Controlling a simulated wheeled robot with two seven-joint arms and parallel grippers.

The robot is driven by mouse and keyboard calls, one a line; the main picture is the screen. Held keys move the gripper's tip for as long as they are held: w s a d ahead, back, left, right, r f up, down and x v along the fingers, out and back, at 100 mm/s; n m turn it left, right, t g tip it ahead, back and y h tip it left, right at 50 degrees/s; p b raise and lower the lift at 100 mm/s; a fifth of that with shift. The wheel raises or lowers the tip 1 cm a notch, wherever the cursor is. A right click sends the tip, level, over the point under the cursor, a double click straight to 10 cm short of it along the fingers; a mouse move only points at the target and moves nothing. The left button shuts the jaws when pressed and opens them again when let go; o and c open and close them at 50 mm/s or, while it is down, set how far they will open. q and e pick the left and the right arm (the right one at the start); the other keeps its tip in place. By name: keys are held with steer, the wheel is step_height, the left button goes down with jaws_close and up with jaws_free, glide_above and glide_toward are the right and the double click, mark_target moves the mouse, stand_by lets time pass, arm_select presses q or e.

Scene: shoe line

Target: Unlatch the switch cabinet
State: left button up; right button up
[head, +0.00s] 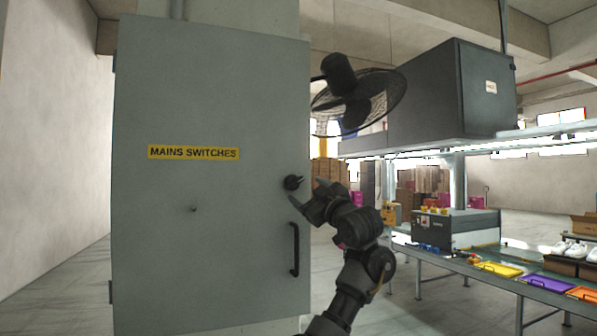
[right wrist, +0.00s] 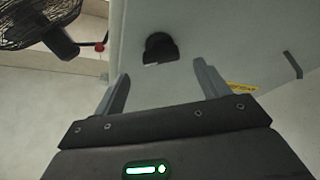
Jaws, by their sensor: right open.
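The grey switch cabinet (head: 215,90) fills the left half of the head view, its door shut and marked with a yellow "MAINS SWITCHES" label (head: 194,153). A round black latch knob (head: 292,183) sits near the door's right edge, above a black bar handle (head: 295,250). My right gripper (head: 306,194) is open and empty just beside the knob. In the right wrist view, the dark knob (right wrist: 160,48) lies beyond and between the two open fingers (right wrist: 160,90), apart from both. My left gripper is in neither view.
A black caged fan (head: 358,97) stands out to the right of the cabinet at its upper edge. A conveyor line (head: 470,275) with coloured trays and shoes runs along the right. Bare floor lies left of the cabinet.

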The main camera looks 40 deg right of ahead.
mark_target(297, 184)
steer(key=p+x, duration=0.2)
steer(key=x, duration=0.2)
steer(key=shift+w+a+r+p, duration=0.1)
steer(key=shift+r+p, duration=0.05)
steer(key=shift+p, duration=0.25)
steer(key=shift+w+p, duration=0.35)
steer(key=shift+w, duration=0.3)
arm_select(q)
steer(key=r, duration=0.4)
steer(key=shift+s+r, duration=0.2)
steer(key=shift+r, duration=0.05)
